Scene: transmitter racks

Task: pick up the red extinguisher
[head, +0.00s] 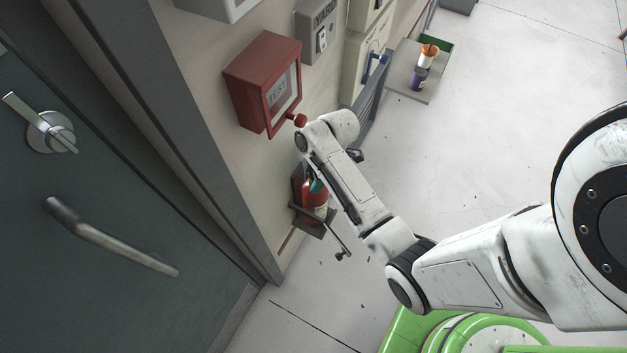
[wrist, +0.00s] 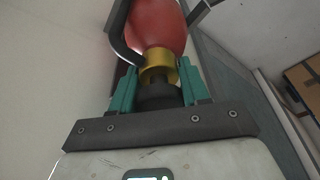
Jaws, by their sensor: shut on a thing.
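The red extinguisher (head: 314,196) stands upright in a dark wall bracket (head: 299,212) low on the wall, beside the door frame in the head view. In the wrist view the red extinguisher (wrist: 158,24) shows its rounded red body, a brass collar and a dark part below the collar. My gripper (wrist: 158,84) has its two green fingers on either side of the collar and dark part, shut on the extinguisher. In the head view my arm covers part of the extinguisher and most of the gripper.
A red box (head: 262,84) marked TEST with a red knob is on the wall above my forearm. A grey door (head: 90,190) with a handle is at left. A small shelf (head: 405,90) with cups juts from the wall farther along. The floor (head: 480,130) to the right is clear.

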